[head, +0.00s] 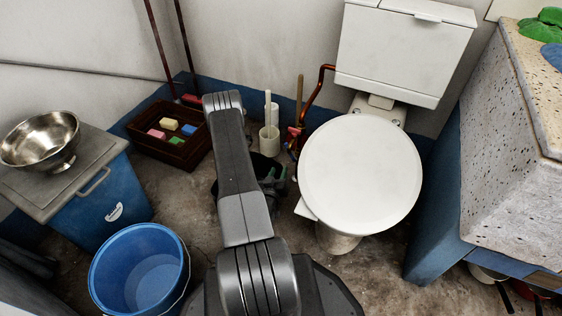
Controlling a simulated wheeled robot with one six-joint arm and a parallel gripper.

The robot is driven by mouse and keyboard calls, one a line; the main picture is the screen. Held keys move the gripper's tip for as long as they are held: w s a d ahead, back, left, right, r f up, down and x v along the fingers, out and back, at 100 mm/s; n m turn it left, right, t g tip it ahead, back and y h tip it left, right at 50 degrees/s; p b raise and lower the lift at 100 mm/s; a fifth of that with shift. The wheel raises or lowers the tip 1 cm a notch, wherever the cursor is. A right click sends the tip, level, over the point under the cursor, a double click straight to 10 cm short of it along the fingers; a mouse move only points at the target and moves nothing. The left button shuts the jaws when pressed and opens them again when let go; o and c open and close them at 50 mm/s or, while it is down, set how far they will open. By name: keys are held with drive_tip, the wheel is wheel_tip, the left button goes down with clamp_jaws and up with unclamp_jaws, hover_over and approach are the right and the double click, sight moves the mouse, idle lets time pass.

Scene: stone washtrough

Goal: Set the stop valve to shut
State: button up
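A copper pipe (314,93) bends down from beside the toilet cistern to the floor at the back wall. A small red part at its lower end, which looks like the stop valve (294,131), is partly lost among nearby things. Its handle's setting is too small to tell. My arm rises through the middle of the head view, left of the valve. A dark shape with green parts (271,182) shows beside the arm, below the valve; I cannot tell whether it is my gripper. No clear fingertips show.
The toilet's white lid (361,173) is right of the valve. A brush in a white holder (269,139) stands left of it. A blue bucket (138,273), a blue cooler (104,207) and a brown crate (177,150) stand left. A stone trough (509,170) is at right.

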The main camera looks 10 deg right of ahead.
drive_tip(key=shift+s+a, duration=0.2)
drive_tip(key=shift+s, duration=0.3)
